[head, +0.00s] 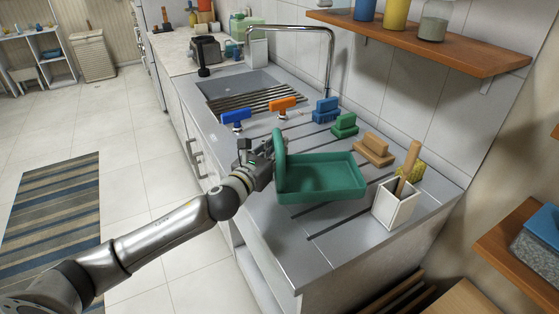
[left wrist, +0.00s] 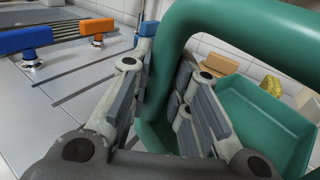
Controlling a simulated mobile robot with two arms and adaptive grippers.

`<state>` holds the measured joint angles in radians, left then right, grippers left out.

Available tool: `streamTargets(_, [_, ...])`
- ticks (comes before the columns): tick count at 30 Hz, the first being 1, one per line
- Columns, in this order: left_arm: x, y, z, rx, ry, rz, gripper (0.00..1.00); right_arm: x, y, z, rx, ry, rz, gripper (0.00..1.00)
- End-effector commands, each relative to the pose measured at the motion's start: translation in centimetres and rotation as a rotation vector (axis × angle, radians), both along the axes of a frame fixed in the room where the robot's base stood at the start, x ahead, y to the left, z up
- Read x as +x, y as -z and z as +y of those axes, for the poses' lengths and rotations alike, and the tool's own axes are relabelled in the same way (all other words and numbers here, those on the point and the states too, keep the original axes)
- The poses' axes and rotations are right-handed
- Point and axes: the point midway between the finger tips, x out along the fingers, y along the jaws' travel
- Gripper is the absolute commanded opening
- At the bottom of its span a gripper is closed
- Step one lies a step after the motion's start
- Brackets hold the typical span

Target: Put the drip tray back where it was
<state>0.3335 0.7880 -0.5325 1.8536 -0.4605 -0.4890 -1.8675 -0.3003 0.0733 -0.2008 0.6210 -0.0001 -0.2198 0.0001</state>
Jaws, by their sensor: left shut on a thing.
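The drip tray is a green, shallow, open tray (head: 325,193) with a tall looped handle at its left end. It is over the ribbed grey counter in the head view, roughly level. I cannot tell whether its underside touches the counter. My left gripper (head: 268,157) reaches in from the left and is shut on the handle. In the left wrist view the fingers (left wrist: 168,100) lie on either side of the green handle bar (left wrist: 245,38), with the tray's basin (left wrist: 262,112) beyond. The tray is empty where I see into it. My right gripper is not in view.
A white holder (head: 396,207) with a wooden-handled tool stands close right of the tray. Behind are a tan block (head: 373,147), a green block (head: 344,126), a blue block (head: 326,110), and orange (head: 283,104) and blue (head: 236,117) handled pieces. The counter's front right is clear.

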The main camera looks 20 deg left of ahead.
Motion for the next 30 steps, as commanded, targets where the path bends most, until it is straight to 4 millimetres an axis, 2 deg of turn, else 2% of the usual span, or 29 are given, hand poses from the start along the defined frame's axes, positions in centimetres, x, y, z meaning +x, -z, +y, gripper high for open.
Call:
streamTargets(3, [1.1,1.1,0.0,-0.003,0.000,-0.004,0.00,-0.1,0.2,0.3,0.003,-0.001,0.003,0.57])
streamTargets(11, [2.3,2.7,0.0,-0.003,-0.001,-0.003,0.00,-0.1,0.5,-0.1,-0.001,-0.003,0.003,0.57])
streamTargets(16, [2.1,4.9,-0.1,-0.004,0.000,-0.002,0.00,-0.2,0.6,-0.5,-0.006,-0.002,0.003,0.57])
streamTargets(29, [2.1,5.6,0.0,-0.001,0.001,-0.004,0.00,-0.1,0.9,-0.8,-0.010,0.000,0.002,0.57])
streamTargets(30, [2.1,5.7,0.0,0.001,0.000,-0.001,0.22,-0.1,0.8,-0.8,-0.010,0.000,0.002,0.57])
